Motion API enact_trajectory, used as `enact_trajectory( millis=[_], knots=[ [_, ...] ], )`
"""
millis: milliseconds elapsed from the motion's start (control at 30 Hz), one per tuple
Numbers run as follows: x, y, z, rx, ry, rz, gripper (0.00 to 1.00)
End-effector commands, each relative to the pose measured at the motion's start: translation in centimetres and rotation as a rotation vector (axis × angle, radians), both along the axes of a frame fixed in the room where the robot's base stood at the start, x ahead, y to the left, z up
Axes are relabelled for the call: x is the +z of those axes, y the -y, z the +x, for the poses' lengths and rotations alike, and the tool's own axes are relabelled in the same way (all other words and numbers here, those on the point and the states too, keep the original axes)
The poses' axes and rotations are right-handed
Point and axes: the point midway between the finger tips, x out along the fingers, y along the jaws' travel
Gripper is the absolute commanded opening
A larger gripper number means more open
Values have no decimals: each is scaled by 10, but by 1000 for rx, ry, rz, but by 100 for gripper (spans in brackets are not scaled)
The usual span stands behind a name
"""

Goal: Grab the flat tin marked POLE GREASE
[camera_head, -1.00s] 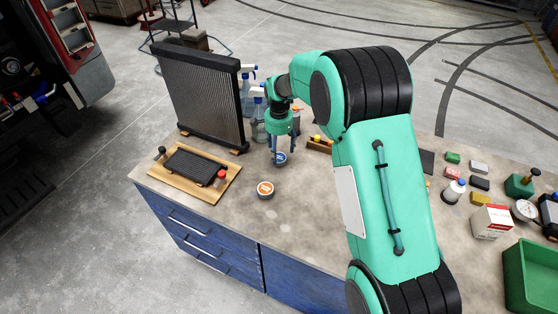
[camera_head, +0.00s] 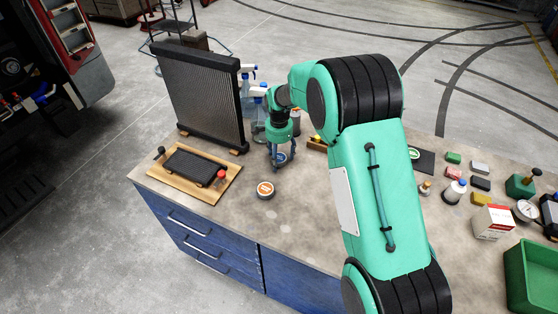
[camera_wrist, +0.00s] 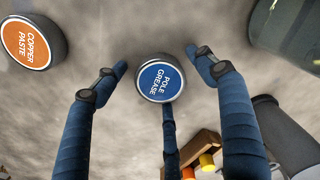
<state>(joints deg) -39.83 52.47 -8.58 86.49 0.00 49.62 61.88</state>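The flat round tin marked POLE GREASE (camera_wrist: 160,79) has a blue lid and a silver rim and lies on the worktop. In the head view the blue tin (camera_head: 281,157) shows partly behind my fingers. My gripper (camera_wrist: 162,72) is open, with fingers left and right of the tin and a third finger below it in the wrist view. The side fingers are clear of the tin; I cannot tell whether the third touches it. In the head view my gripper (camera_head: 281,165) points down over the tin.
An orange COPPER PASTE tin (camera_wrist: 33,43) lies beside it, nearer the bench's front edge in the head view (camera_head: 265,189). Spray bottles (camera_head: 259,104) and a radiator (camera_head: 200,98) stand behind. A wooden tray (camera_wrist: 198,152) is close by. Bare worktop lies in front.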

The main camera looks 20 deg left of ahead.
Motion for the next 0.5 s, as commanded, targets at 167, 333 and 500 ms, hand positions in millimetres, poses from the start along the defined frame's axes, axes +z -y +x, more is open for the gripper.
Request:
enact_trajectory(
  millis=[167, 333, 500],
  knots=[
    [0, 0, 0, 0, 0, 0, 33],
    [0, 0, 0, 0, 0, 0, 22],
    [0, 0, 0, 0, 0, 0, 22]
  ],
)
